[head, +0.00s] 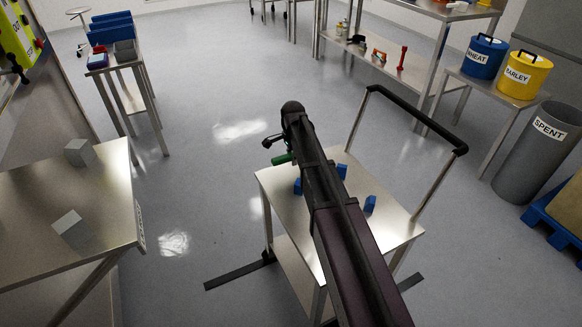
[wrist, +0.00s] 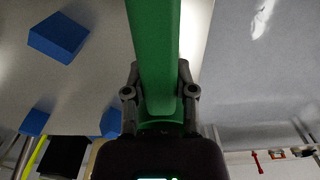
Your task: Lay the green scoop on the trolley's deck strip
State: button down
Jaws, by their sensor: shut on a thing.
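My gripper (wrist: 160,92) is shut on the green scoop (wrist: 155,40), with a finger on either side of it. The scoop runs up out of the top of the wrist view, so its far end is hidden there. In the head view only a small green part of the scoop (head: 281,159) shows beside my dark wrist, over or near the far left edge of the trolley (head: 288,212). I cannot tell whether the scoop touches the deck. I cannot make out the deck strip clearly; my arm covers the deck's middle.
Several blue blocks stand on the trolley deck, one at right (head: 370,204) and one at the far side (head: 342,171). The trolley's push handle (head: 405,110) rises at its far right. A steel table (head: 30,215) with two grey blocks stands left, with open floor between.

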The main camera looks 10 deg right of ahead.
aim_at(292, 171)
jog(key=shift+f, duration=0.1)
jog(key=shift+f+b, duration=1.85)
jog(key=shift+b, duration=0.05)
jog(key=shift+f, duration=0.1)
jog(key=shift+c, duration=2.2)
grip_release()
jog(key=shift+r, duration=0.2)
notch_tip(292, 171, up, 12)
jog(key=p, duration=1.2)
